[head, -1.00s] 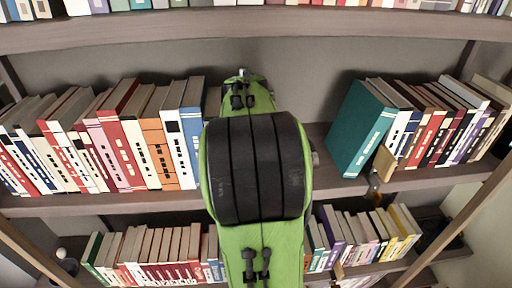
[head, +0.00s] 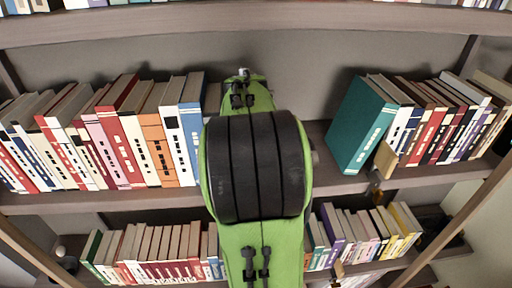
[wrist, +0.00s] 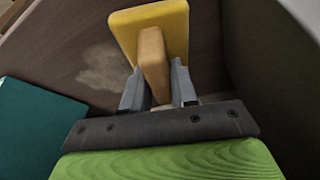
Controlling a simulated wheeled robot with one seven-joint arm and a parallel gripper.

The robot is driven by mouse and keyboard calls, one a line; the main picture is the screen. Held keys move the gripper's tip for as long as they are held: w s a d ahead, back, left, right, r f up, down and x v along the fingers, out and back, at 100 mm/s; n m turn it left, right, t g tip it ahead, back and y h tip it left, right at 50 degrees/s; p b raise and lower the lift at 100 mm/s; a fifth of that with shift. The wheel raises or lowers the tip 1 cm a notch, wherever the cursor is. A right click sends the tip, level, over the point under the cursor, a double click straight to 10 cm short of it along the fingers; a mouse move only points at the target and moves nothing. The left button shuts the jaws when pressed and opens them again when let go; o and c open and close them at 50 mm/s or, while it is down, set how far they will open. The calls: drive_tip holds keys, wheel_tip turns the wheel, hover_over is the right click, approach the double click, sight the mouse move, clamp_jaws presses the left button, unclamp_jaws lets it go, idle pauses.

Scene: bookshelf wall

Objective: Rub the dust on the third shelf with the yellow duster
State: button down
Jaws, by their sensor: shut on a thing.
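In the wrist view my gripper (wrist: 158,88) is shut on the wooden handle of the yellow duster (wrist: 170,22). The duster's yellow head is beyond the fingertips, over the brown shelf board (wrist: 60,50). I cannot tell whether it touches the board. A pale dust patch (wrist: 103,68) lies on the board, left of the duster and apart from it in the picture. In the head view my green arm hides the gripper, the duster and the dust; the shelf (head: 320,135) shows in the gap between the books.
A teal book (head: 362,125) leans at the right of the gap and also shows at left in the wrist view (wrist: 38,130). A row of books (head: 110,135) fills the left side. A shelf above (head: 250,22) and a lower book row (head: 160,250) bound the space.

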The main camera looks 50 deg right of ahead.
drive_tip(key=shift+f+b, duration=0.35)
drive_tip(key=shift+f, duration=0.15)
drive_tip(key=shift+r, duration=0.1)
